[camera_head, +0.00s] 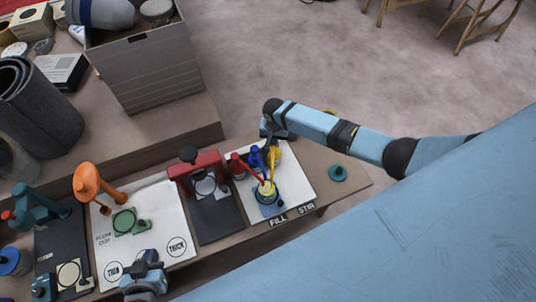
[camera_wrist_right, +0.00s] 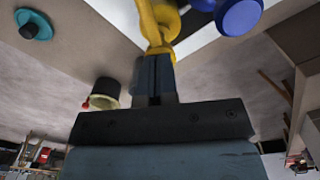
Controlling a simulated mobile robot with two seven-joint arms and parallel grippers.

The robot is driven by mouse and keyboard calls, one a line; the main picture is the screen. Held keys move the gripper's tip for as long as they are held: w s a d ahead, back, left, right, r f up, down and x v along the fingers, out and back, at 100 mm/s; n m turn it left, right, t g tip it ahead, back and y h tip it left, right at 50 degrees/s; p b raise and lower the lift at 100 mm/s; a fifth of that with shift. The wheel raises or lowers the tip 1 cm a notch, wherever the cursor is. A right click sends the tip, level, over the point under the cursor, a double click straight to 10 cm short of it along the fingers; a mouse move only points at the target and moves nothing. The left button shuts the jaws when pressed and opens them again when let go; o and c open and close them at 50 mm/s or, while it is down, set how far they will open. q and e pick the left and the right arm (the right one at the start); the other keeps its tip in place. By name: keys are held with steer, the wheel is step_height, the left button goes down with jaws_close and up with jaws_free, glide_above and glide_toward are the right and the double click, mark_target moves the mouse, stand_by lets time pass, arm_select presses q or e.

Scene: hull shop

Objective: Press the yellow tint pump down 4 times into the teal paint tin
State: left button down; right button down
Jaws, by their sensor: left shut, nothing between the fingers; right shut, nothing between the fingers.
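The yellow tint pump (camera_head: 274,153) stands at the back of the white fill mat, right of a blue pump (camera_head: 257,158) and a red pump (camera_head: 238,167). Their spouts converge over the teal paint tin (camera_head: 267,198), which shows yellow at its top. My right gripper (camera_head: 268,132) is shut and empty, pointing down at the yellow pump. In the right wrist view its fingertips (camera_wrist_right: 158,58) overlap the yellow pump (camera_wrist_right: 160,22); I cannot tell whether they touch. My left gripper (camera_head: 146,262) is shut and empty over the front of the thin/thick sheet.
A teal lid (camera_head: 338,173) lies on the bench right of the mat. A red press-like stand (camera_head: 197,172) is left of the pumps. An orange stand (camera_head: 92,184) is further left. A grey box (camera_head: 150,70) stands behind. A yellow-rimmed bucket (camera_wrist_right: 101,93) shows beyond the bench.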

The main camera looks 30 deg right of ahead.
steer(key=shift+f, duration=0.4)
steer(key=shift+r+p, duration=1)
steer(key=shift+p, duration=0.05)
steer(key=shift+r, duration=0.8)
steer(key=shift+f, duration=0.1)
